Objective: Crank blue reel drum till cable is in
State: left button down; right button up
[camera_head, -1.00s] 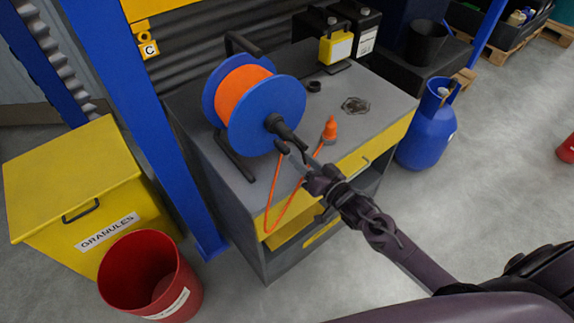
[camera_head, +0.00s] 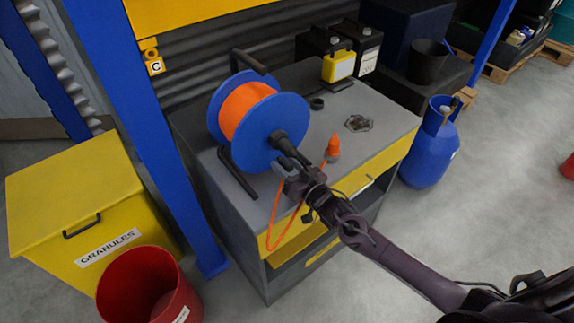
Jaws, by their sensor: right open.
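The blue reel drum (camera_head: 278,114), wound with orange cable (camera_head: 240,108), stands in a black frame on a grey workbench (camera_head: 190,130). Its dark crank (camera_head: 281,143) sticks out from the near face towards me. A length of orange cable hangs in a loop over the bench's yellow front and runs up to an orange plug (camera_head: 333,147) standing on the top. My right gripper (camera_head: 290,167) is open at the crank's outer end, with its fingers close to the handle. Contact cannot be told, as dark parts overlap. My left gripper is out of view.
A yellow granules bin (camera_head: 80,185) and a red bucket (camera_head: 150,280) stand at left, beside a blue post (camera_head: 150,130). A blue gas cylinder (camera_head: 430,150) stands right of the bench. Black-and-yellow canisters (camera_head: 338,66) are at the back.

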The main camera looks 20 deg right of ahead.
jog(key=shift+c, duration=0.4)
grip_shut()
jog(key=shift+m, duration=0.3)
